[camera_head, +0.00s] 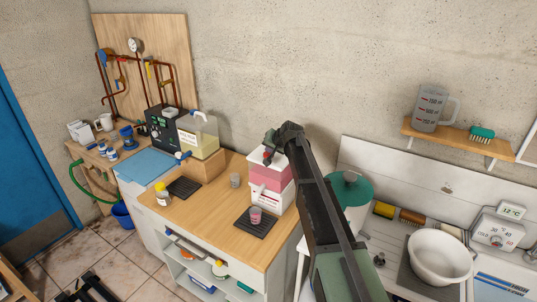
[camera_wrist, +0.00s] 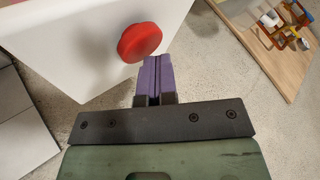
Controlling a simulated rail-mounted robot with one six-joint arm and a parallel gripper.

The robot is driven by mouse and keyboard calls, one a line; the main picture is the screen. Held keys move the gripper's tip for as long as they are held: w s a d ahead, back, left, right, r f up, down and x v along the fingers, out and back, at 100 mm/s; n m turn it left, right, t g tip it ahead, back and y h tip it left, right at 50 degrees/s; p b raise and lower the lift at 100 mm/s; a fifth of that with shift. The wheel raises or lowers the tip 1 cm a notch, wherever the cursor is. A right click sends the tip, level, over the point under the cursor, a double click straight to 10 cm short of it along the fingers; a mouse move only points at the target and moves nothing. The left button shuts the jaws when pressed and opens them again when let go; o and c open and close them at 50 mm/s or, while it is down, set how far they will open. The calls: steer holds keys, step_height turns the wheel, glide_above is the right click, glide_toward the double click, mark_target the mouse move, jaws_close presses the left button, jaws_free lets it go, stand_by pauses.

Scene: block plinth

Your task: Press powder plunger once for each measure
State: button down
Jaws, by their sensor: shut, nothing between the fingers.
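The powder dispenser, a white box with a pink band (camera_head: 268,178), stands on the wooden counter. Its round red plunger knob (camera_wrist: 140,42) sticks out of a white face in the wrist view. In the head view a small red spot, probably this knob, shows at the dispenser's top beside my gripper (camera_head: 268,150). My gripper (camera_wrist: 153,62) has its purple fingers shut with nothing between them. Their tips are close beside the knob's lower right; I cannot tell whether they touch it. A small cup with pink contents (camera_head: 255,214) stands on a black mat (camera_head: 262,230) before the dispenser.
A clear tank of yellowish liquid (camera_head: 199,138) is on a wooden block further left. A teal-lidded container (camera_head: 350,188) stands right, close behind my arm. A white bowl (camera_head: 440,257) is at far right.

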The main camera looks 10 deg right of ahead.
steer(key=shift+f+b, duration=0.5)
stand_by(0.3)
steer(key=shift+r, duration=0.15)
steer(key=shift+r+p, duration=1.15)
steer(key=shift+p, duration=0.2)
step_height(320, 180, up, 5)
steer(key=p, duration=0.5)
steer(key=shift+r, duration=0.1)
